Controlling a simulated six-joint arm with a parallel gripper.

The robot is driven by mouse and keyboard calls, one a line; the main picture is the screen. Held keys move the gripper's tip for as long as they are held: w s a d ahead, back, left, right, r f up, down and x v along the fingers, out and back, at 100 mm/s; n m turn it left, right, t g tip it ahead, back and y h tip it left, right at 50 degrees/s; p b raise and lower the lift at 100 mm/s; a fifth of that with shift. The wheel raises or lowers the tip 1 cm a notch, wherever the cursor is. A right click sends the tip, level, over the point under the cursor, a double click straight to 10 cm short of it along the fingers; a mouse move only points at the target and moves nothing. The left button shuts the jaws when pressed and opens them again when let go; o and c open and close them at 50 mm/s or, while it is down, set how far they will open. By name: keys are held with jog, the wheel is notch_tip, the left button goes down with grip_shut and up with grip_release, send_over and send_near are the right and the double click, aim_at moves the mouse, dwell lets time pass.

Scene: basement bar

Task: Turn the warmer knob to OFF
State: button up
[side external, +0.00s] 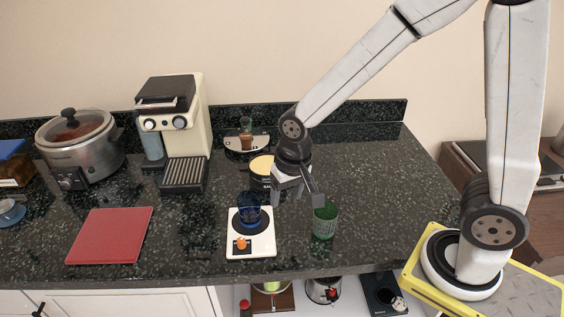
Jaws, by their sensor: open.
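The warmer (262,247) is a small white unit with a dark round plate, on the dark stone counter. Its orange knob (241,243) sits at the front left of the unit. The mark the knob points to is too small to read. A blue glass (248,209) stands on the warmer's dark plate. My gripper (297,193) is open and points down, above and to the right of the warmer, apart from the knob. Its fingers are near the green glass; whether they touch it cannot be told.
A green glass (325,220) stands right of the warmer. A yellow-topped round container (261,166) is behind, partly hidden by my gripper. A red board (110,236) lies left, with a coffee machine (182,130) and slow cooker (80,150) behind. The counter between board and warmer is clear.

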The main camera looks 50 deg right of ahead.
aim_at(241, 240)
jog(key=w+a+m, duration=0.1)
jog(key=a, duration=0.2)
jog(key=w+a+m+g, duration=0.1)
jog(key=w+a+m, duration=0.1)
jog(key=a, duration=0.1)
jog(key=w+a+f+m, duration=0.1)
jog(key=a+m, duration=0.1)
jog(key=a, duration=0.2)
jog(key=shift+w, duration=0.25)
jog(key=shift+d+f, duration=0.1)
jog(key=shift+f, duration=3.75)
grip_shut()
